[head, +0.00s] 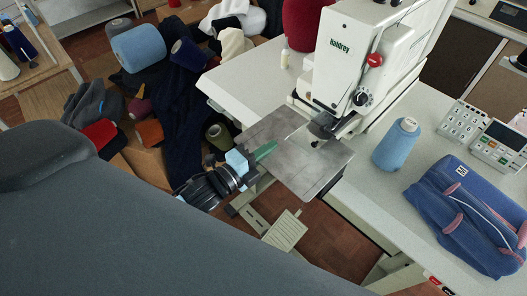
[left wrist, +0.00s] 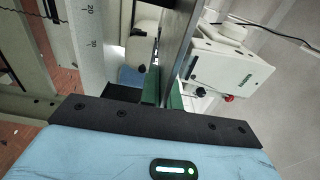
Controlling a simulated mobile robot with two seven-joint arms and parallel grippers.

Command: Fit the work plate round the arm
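The work plate (head: 310,172) is a flat grey metal sheet, lying roughly level at the front of the white sewing machine (head: 345,60). The machine's sewing foot and arm end (head: 322,128) are at the plate's notch on its far side; how far the plate surrounds the arm is hard to tell. My left gripper (head: 265,150) has its green fingers on the plate's left edge. In the left wrist view, the plate (left wrist: 180,50) shows edge-on between the green fingers (left wrist: 162,90). My right gripper is not in view.
The white machine table (head: 250,88) has a cutout under the plate. A blue thread cone (head: 395,145), a folded blue garment (head: 468,215) and a control panel (head: 500,145) stand to the right. A pedal (head: 285,232) is below. Cones and cloth crowd the left.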

